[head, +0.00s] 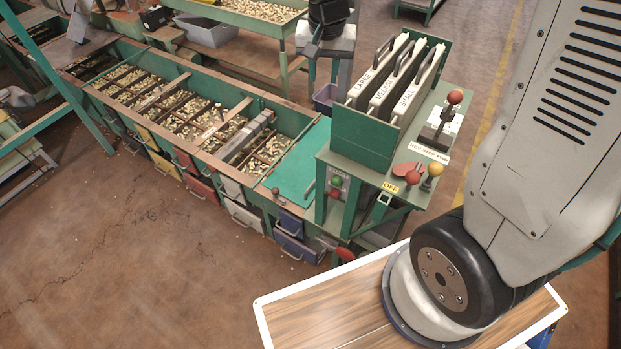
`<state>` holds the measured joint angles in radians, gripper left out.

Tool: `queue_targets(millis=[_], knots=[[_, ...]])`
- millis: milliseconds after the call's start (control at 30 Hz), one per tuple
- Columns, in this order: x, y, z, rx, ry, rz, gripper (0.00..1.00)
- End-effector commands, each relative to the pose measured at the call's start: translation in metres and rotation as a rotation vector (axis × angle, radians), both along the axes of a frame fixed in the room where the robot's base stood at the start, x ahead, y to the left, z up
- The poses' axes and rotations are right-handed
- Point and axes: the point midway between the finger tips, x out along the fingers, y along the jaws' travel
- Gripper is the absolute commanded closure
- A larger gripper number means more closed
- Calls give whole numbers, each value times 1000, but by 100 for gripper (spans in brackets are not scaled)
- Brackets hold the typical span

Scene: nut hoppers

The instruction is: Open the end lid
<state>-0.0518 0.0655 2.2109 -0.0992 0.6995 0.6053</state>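A flat green lid (300,166) covers the near end of the long hopper trough (213,118), just left of the control stand. It lies level with the trough's rim and looks shut. A small dark handle or knob (276,191) shows at its front edge. The control stand hides part of the lid's right side. My arm rises at the right and leaves the picture at the top. I cannot make out my gripper in this view.
The green control stand (352,205) has labelled plates, levers and an "OFF" tag beside the lid. Several coloured drawers (240,215) line the trough's front. A black and grey unit (327,28) stands behind. Brown floor (110,260) is clear in front.

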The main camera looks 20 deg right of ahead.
Motion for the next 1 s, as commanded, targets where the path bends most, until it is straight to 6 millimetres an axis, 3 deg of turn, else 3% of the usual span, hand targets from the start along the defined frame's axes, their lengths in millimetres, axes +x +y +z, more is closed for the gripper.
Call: queue_targets(millis=[33,100,300,500,600,700,1000], knots=[[13,3,-27,0,35,-35,69],[27,6,-60,0,70,-88,69],[54,15,-167,-12,163,-241,69],[56,22,-271,-35,238,-375,69],[52,24,-309,-45,262,-423,69],[48,25,-333,-52,276,-454,69],[40,23,-370,-57,286,-475,69]])
